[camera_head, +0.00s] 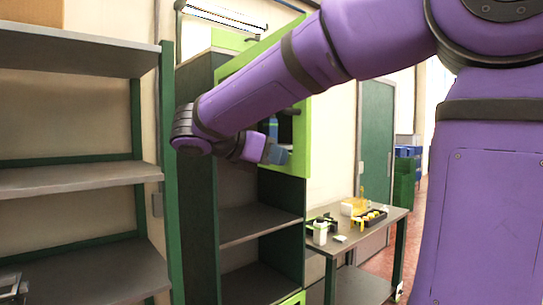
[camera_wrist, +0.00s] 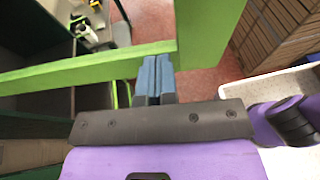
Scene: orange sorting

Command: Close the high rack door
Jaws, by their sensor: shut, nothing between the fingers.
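The high rack (camera_head: 197,160) is a tall dark unit with open shelves below and a bright green framed door (camera_head: 303,140) at its upper part. A dark handle (camera_head: 290,112) shows on it, partly behind my arm. My purple arm crosses in front and hides much of the door, so I cannot tell how far open it is. My gripper (camera_head: 275,154) is shut and empty, with blue fingers close to the lower part of the green frame. In the wrist view, the fingers (camera_wrist: 155,70) overlap a green frame corner (camera_wrist: 190,50); I cannot tell whether they touch.
A grey shelf unit (camera_head: 80,182) with green posts stands at the left. A table (camera_head: 345,240) with bottles and a tray of yellow items (camera_head: 372,216) stands right of the rack. A green door (camera_head: 376,135) and blue bins (camera_head: 407,152) are behind.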

